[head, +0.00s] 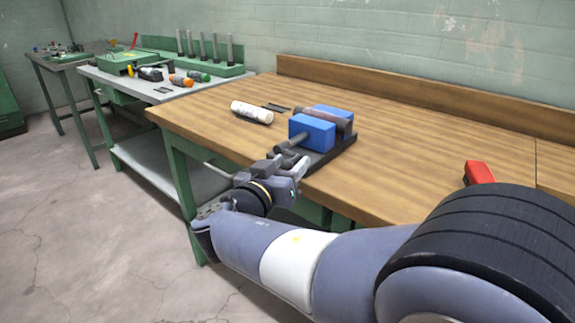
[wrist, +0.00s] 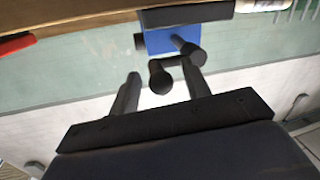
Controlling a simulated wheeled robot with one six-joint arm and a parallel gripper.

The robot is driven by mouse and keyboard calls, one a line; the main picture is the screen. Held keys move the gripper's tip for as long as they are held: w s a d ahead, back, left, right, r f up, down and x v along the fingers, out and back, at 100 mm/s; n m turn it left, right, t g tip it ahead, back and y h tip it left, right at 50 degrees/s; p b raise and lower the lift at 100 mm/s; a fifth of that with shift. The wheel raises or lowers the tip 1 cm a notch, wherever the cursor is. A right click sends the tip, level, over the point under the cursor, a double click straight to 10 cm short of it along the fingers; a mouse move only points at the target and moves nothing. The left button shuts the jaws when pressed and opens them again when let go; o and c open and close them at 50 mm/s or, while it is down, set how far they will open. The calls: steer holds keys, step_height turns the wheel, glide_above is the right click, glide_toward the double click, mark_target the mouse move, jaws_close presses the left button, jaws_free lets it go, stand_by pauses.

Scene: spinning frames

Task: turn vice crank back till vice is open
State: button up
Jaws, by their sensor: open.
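The vice (head: 312,132) stands near the front edge of the wooden bench, with two blue jaws on a dark base. A dark cylinder (head: 325,118) lies between the jaws. The dark crank (head: 288,142) sticks out of the vice's front-left side. In the wrist view, the blue jaw (wrist: 160,40) is at the top and the crank (wrist: 160,78) shows a round end and a short bar. My gripper (head: 287,167) is open at the crank. In the wrist view, the crank's round end appears between the two fingers; contact cannot be told.
A white cylinder (head: 252,112) and dark flat pieces (head: 276,107) lie left of the vice. A red object (head: 479,172) lies to the right, near my arm. The bench top (head: 415,165) between vice and red object is clear. A grey side table (head: 170,92) holds tools.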

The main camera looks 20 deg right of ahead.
steer(key=shift+c, duration=0.4)
steer(key=c, duration=0.9)
steer(key=shift+r, duration=0.1)
